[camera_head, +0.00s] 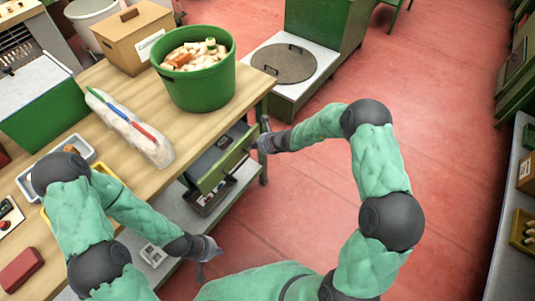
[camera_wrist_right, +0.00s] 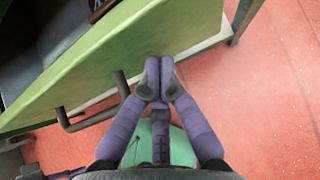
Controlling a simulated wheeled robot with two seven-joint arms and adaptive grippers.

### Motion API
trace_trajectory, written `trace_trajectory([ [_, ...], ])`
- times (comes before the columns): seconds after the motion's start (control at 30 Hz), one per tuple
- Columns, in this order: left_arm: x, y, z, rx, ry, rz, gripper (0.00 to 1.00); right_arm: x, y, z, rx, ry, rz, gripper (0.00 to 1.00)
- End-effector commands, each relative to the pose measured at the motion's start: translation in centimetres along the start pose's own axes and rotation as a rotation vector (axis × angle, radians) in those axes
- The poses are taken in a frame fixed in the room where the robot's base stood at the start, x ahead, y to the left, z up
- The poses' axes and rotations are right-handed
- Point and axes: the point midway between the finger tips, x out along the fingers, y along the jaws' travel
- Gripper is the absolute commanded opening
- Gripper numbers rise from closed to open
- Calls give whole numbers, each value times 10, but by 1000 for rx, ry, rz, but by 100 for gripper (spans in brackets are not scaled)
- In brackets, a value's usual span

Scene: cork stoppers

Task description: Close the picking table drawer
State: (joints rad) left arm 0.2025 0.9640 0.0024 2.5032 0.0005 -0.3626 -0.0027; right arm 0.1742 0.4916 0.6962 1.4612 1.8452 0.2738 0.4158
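The picking table (camera_head: 165,120) has a wooden top. Its drawer (camera_head: 226,160) stands pulled out at the near right side, with a green front panel and dark things inside. In the right wrist view the green front (camera_wrist_right: 105,70) fills the upper left, with a dark bar handle (camera_wrist_right: 92,112) on it. My right gripper (camera_head: 263,141) is at the right end of the drawer front. Its purple fingertips (camera_wrist_right: 158,75) are together with nothing between them, at or very near the panel; contact is unclear. My left gripper (camera_head: 208,249) hangs low, away from the drawer.
On the table are a green bin (camera_head: 199,85) of corks, a cardboard box (camera_head: 131,38), a long pale bag (camera_head: 131,128) and trays (camera_head: 65,155). A grey lower shelf (camera_head: 222,205) lies below. Red floor to the right is open.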

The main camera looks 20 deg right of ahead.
Motion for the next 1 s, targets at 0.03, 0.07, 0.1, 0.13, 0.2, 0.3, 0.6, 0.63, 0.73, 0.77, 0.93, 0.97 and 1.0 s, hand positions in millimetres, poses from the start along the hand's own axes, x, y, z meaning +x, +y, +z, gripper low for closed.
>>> trace_trajectory([
  [0.03, -2, 1, 0, 0, 0, 0, 0, 7, 1, 8, -3, -1, 1, 0],
  [0.07, -3, 1, 0, 0, 0, 0, 0, 11, 1, 12, -1, -1, 1, 0],
  [0.1, -4, 2, 0, 0, 0, 0, 0, 15, 1, 17, -3, -1, 1, 0],
  [0.13, -5, 2, 0, 0, 0, 0, 0, 18, 0, 20, -3, -1, 1, 0],
  [0.2, -7, 2, 0, 0, 0, 0, 0, 25, 0, 27, -1, -1, 0, 0],
  [0.3, -9, 3, 0, 0, 0, 0, 0, 32, 0, 34, -2, -1, 0, 0],
  [0.6, -11, 4, 0, 0, 0, 0, 0, 41, 0, 42, 0, -1, 0, 0],
  [0.63, -11, 4, 0, 0, 0, 0, 0, 41, 0, 42, 1, -1, 0, 0],
  [0.73, -11, 4, 0, 0, 0, 0, 0, 41, 0, 42, 0, -2, 0, 0],
  [0.77, -11, 4, 0, 0, 0, 0, 0, 41, 0, 42, 0, -2, -1, 0],
  [0.93, -10, 4, 0, 0, 0, 0, 0, 41, -1, 43, 0, -3, -1, 0],
  [0.97, -11, 4, 0, 0, 0, 0, 0, 40, -1, 42, 0, -3, -1, 0],
  [1.0, -11, 4, 0, 0, 0, 0, 0, 40, -1, 42, 0, -4, -1, 0],
])
